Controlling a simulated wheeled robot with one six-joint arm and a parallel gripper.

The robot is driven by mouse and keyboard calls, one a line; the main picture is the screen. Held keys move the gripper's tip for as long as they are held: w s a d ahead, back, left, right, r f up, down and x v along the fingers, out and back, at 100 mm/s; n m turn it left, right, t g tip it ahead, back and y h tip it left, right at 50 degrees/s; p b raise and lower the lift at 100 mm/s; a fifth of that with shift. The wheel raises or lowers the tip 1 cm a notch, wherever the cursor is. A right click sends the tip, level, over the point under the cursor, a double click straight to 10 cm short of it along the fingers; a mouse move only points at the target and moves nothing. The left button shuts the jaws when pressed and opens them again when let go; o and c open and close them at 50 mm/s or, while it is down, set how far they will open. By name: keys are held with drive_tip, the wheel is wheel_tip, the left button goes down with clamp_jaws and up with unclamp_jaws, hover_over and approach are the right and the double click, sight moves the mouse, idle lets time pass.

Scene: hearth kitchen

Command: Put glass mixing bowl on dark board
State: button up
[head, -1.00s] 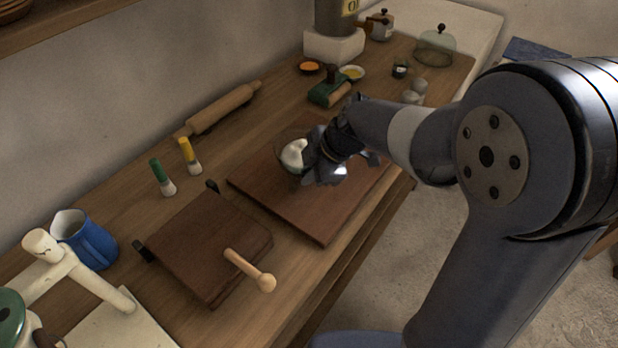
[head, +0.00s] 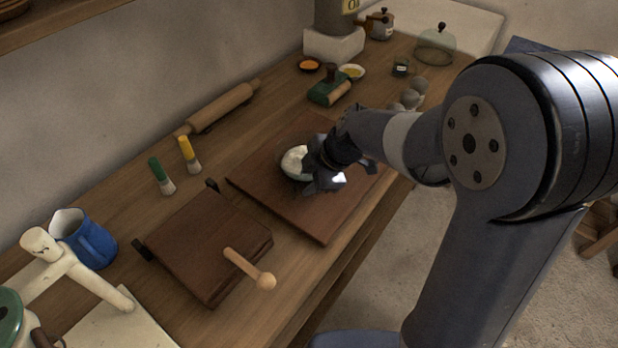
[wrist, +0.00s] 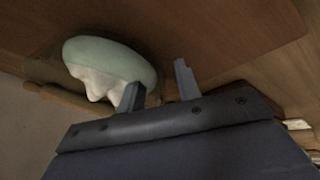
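The glass mixing bowl (head: 293,172), with white contents, is at the large dark reddish-brown board (head: 322,225), left of my gripper (head: 324,182). It looks low over or on the board; contact underneath is hidden. In the wrist view the bowl (wrist: 135,68) shows a pale green glass edge and white contents. My gripper (wrist: 158,88) has its two fingers apart. The left finger overlaps the bowl's edge, and the right finger stands clear of it with a visible gap between.
A second dark brown board with black handles (head: 200,250) lies front left, with a wooden tool (head: 248,268) on it. Two brushes (head: 189,155), a rolling pin (head: 222,107) and a blue jug (head: 90,243) stand around. Eggs (head: 411,98) lie behind my arm.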

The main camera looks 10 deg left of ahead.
drive_tip(key=shift+r, duration=0.2)
drive_tip(key=v, duration=1.2)
